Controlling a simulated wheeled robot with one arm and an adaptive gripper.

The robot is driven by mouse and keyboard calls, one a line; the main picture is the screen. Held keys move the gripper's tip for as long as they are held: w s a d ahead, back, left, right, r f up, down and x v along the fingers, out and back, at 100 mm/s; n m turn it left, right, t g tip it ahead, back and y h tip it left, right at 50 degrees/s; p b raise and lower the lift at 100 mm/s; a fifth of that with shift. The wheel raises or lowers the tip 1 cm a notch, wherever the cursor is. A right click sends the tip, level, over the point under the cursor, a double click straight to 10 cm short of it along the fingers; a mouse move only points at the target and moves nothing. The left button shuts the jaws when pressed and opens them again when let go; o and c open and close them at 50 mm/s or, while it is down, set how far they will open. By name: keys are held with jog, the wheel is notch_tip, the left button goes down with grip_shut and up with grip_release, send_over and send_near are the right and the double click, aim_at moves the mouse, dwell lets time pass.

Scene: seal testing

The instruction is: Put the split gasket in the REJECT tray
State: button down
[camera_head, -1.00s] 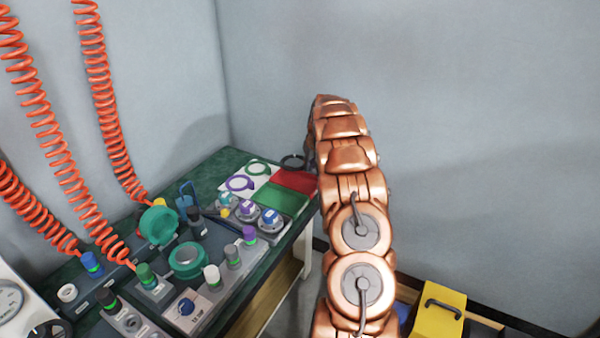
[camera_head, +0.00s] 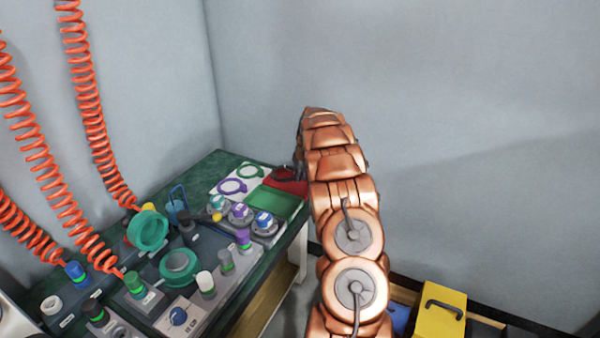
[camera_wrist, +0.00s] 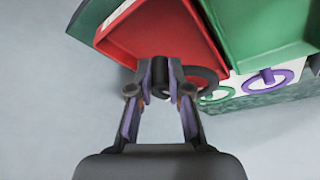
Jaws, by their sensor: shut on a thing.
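The black gasket (camera_wrist: 203,74) shows as a dark ring at the fingertips of my gripper (camera_wrist: 161,88) in the wrist view. The fingers are shut on it, and it is over the near edge of the red tray (camera_wrist: 150,37). I take the red tray to be the REJECT tray; no label on it is readable. In the head view the dark gasket (camera_head: 284,173) shows over the red tray (camera_head: 290,188), and my arm hides most of the gripper. I cannot see the split, nor tell whether the gasket touches the tray.
A green tray (camera_head: 275,203) stands beside the red one. A white card with a green ring (camera_head: 250,171) and a purple ring (camera_head: 232,187) lies to the left. Knobs and fittings crowd the bench front. A yellow box (camera_head: 440,312) is low at right.

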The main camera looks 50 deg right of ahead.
jog(key=shift+f, duration=1.75)
jog(key=c, duration=1)
grip_release()
jog(key=shift+r, duration=0.1)
jog(key=v, duration=1.1)
jog(key=shift+s+r, duration=0.15)
jog(key=shift+r, duration=0.2)
